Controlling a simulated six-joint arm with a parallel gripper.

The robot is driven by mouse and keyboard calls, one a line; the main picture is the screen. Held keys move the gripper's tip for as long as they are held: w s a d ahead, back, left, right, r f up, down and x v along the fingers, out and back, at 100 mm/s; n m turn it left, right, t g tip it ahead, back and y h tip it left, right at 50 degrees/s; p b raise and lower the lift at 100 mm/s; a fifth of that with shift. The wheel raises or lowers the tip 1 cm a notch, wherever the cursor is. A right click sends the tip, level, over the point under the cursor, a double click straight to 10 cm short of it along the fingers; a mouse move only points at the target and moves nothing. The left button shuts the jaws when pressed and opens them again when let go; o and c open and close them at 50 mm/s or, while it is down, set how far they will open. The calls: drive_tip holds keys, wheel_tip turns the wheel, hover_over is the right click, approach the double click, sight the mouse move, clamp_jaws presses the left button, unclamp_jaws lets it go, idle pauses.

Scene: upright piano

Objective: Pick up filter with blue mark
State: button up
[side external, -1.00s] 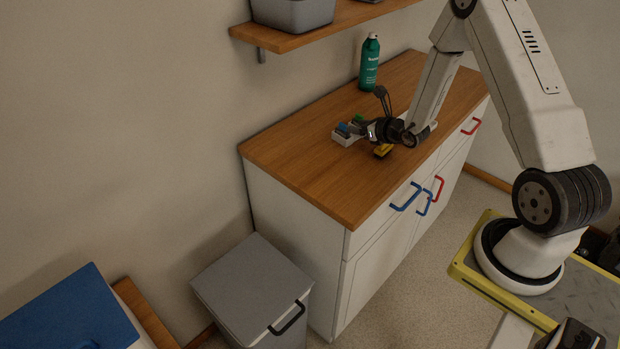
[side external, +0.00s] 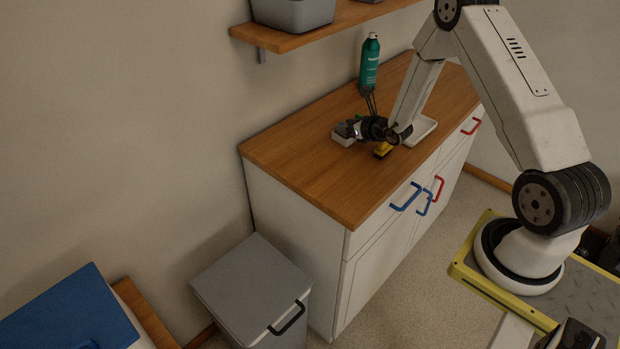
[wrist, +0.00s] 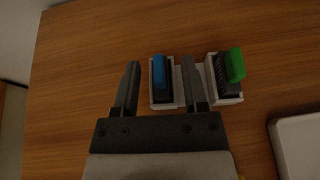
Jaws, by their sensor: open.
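The filter with the blue mark (wrist: 160,80) is a dark block with a blue top, seated in the left part of a white holder (wrist: 210,102) on the wooden cabinet top. A similar filter with a green mark (wrist: 230,70) sits in the right part. My gripper (wrist: 160,62) is open and empty. In the wrist view its fingers appear on either side of the blue-marked filter, with visible gaps. Whether they are down at its height I cannot tell. In the side view my gripper (side external: 355,128) is over the holder (side external: 342,138) and hides most of both filters.
A white tray (side external: 424,128) lies to the right of the holder; it also shows in the wrist view (wrist: 298,140). A small yellow object (side external: 382,150) shows just below my wrist. A green bottle (side external: 369,62) stands behind. The cabinet top (side external: 300,150) is clear at left.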

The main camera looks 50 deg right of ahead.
drive_tip(key=shift+x, duration=1.65)
drive_tip(key=shift+a, duration=0.1)
clamp_jaws()
